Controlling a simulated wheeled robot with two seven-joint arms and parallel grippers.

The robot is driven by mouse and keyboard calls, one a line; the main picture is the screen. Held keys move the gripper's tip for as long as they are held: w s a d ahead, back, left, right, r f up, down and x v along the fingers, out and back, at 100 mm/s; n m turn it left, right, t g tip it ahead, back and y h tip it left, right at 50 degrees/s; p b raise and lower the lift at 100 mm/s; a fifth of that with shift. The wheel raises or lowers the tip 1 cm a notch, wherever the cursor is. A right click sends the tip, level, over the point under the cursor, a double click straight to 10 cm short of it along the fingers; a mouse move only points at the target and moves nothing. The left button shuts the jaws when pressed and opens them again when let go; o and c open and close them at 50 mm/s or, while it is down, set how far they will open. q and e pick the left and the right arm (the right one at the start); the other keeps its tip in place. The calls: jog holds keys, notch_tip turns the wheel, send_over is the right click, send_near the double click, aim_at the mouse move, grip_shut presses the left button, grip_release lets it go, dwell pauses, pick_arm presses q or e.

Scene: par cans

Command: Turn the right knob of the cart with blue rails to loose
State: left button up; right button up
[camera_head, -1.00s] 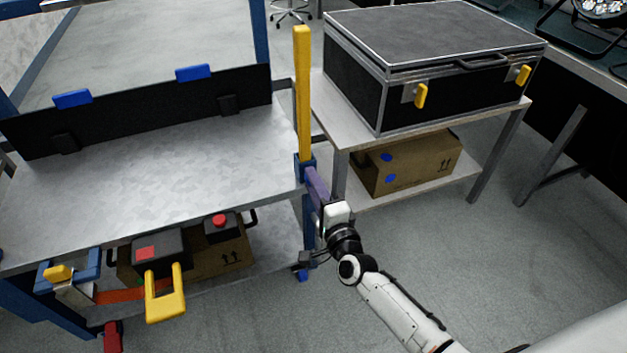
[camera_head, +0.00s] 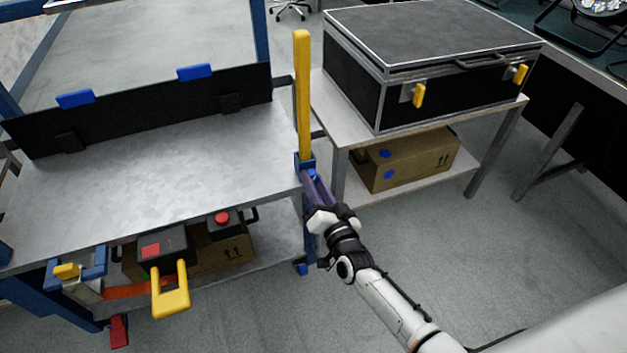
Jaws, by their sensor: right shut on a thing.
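The cart with blue rails (camera_head: 262,40) stands at the left, with a grey metal deck (camera_head: 200,165). At its front right corner a blue bracket (camera_head: 304,160) sits below an upright yellow bar (camera_head: 303,95). My right gripper (camera_head: 310,176) reaches this corner from the lower right. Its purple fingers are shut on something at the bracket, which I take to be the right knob. The fingers hide it, so its setting cannot be read. A yellow knob (camera_head: 66,271) on another blue bracket shows at the front left corner. My left gripper is not in view.
A black flight case (camera_head: 440,60) with yellow latches lies on a side table (camera_head: 350,130) right of the cart. A cardboard box (camera_head: 410,162) is on its lower shelf. A black device with a yellow handle (camera_head: 171,300) is at the cart's front. Floor at right is clear.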

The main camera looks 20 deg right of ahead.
jog(key=shift+f+n, duration=0.1)
jog(key=shift+n, duration=0.9)
jog(key=o, duration=1.1)
jog(key=shift+c, duration=0.2)
jog(key=s+p, duration=0.2)
jog(key=s, duration=0.8)
jog(key=shift+s+d, duration=0.2)
